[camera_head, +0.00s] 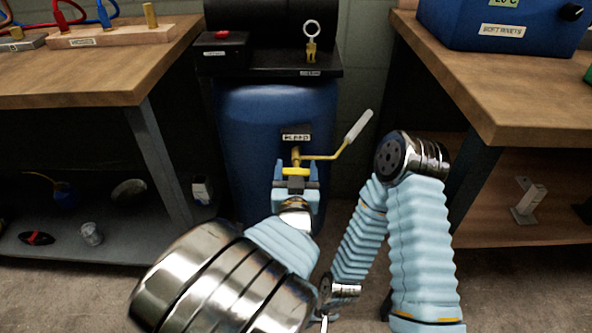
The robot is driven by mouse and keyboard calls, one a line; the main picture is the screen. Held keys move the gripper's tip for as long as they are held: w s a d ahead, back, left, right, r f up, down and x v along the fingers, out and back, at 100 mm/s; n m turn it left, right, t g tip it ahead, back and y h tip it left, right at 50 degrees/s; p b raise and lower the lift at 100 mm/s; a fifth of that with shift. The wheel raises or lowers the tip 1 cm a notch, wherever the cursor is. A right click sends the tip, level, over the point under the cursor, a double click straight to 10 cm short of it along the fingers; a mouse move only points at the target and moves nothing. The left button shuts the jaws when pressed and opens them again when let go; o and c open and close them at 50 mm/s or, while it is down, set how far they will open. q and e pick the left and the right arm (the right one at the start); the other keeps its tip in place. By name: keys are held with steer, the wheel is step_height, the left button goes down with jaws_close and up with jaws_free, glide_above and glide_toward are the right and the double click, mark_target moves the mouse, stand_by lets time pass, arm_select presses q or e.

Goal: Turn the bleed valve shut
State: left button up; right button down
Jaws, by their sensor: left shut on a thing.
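The bleed valve (297,158) is a yellow fitting on the front of a blue tank (262,118), just under a "BLEED" label (296,137). Its yellow lever runs right and then up to a pale grey grip (357,126). My left gripper (296,180) is at the valve from below and in front, shut on its yellow part. The fingers hide the lower part of the valve. My right arm is folded at the right of the tank, and its gripper does not show clearly at the bottom edge.
A black shelf (270,66) above the tank holds a black box with a red button (222,42) and a ringed brass piece (311,45). Wooden benches stand left (90,80) and right (500,105). A blue case (500,25) sits on the right bench.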

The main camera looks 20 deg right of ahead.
arm_select(q)
steer(key=m+p, duration=0.1)
steer(key=m, duration=0.4)
steer(key=shift+d+r, duration=0.1)
steer(key=m+p, duration=0.2)
steer(key=m, duration=0.2)
steer(key=shift+m, duration=0.4)
steer(key=m+p, duration=0.1)
steer(key=m, duration=0.3)
steer(key=shift+s+d, duration=0.1)
steer(key=shift+f+m+p, duration=0.25)
steer(key=shift+m+p, duration=0.25)
steer(key=shift+m, duration=1.3)
steer(key=o, duration=1)
steer(key=shift+o, duration=0.2)
